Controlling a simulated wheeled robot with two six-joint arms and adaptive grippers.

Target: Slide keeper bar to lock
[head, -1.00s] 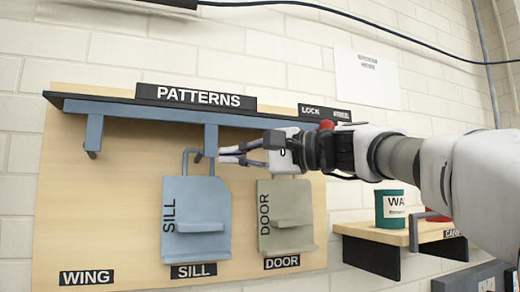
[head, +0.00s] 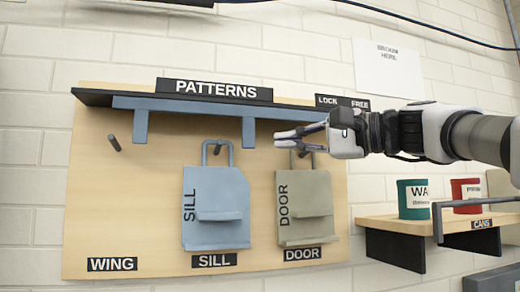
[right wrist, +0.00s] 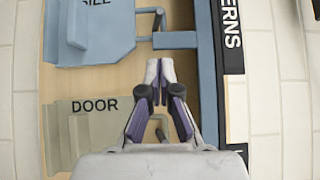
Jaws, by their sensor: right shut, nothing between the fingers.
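The blue keeper bar (head: 190,106) runs along under the dark shelf edge, with two tabs hanging down. Its left tab (head: 140,127) stands to the right of the bare WING peg (head: 113,143). Its right tab (head: 249,132) hangs between the SILL and DOOR handles, right of the SILL peg. My right gripper (head: 276,138) is shut and empty, just right of the right tab and apart from it in the picture. In the right wrist view, the fingertips (right wrist: 154,67) point toward that tab (right wrist: 175,40) with a small gap. My left gripper is out of view.
The blue SILL pattern (head: 215,205) and grey-green DOOR pattern (head: 305,205) hang on the wooden board (head: 150,215). A LOCK/FREE label (head: 342,102) is at the upper right. A shelf (head: 385,226) at right carries a green can (head: 413,199) and a red can (head: 465,191).

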